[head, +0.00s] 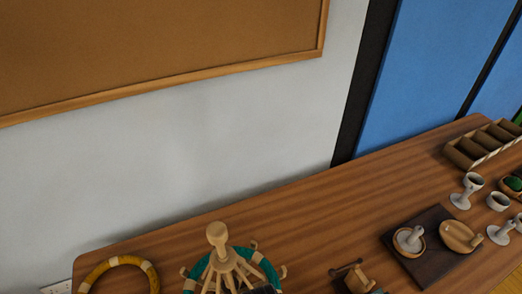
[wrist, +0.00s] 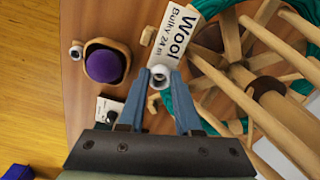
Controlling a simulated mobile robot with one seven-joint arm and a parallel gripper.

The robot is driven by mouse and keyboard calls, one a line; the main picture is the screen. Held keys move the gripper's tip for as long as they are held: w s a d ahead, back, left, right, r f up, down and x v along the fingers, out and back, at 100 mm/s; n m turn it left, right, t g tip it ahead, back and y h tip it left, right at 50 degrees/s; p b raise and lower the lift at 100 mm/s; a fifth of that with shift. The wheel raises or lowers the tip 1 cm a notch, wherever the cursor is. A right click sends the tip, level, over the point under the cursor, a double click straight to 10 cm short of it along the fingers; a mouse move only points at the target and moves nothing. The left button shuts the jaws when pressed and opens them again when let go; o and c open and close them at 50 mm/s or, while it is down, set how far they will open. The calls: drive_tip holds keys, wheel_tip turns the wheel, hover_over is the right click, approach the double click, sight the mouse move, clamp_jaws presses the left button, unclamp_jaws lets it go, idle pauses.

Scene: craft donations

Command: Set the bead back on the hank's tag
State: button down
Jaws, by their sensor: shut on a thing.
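My gripper (wrist: 160,75) is shut on a small pale bead (wrist: 159,79) with a dark hole, seen between the blue fingertips in the wrist view. The teal hank (wrist: 213,75) is around a wooden swift (wrist: 268,88), to the right of the gripper. In the head view the hank (head: 271,268) and swift (head: 218,240) stand at the table's lower middle; the tag and bead are not discernible there.
A purple ball (wrist: 106,66) sits in a wooden holder left of the gripper, near the table edge. Swift spokes crowd the right side. In the head view, a yellow-banded ring (head: 120,262) lies left; a dark board (head: 432,268), cups (head: 473,182) and a crate (head: 462,156) are right.

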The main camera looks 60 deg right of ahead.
drive_tip(key=c, duration=0.5)
unclamp_jaws()
drive_tip(key=shift+r, duration=0.1)
wheel_tip(320, 180, up, 13)
drive_tip(key=shift+f+b, duration=0.1)
drive_tip(key=shift+b, duration=0.35)
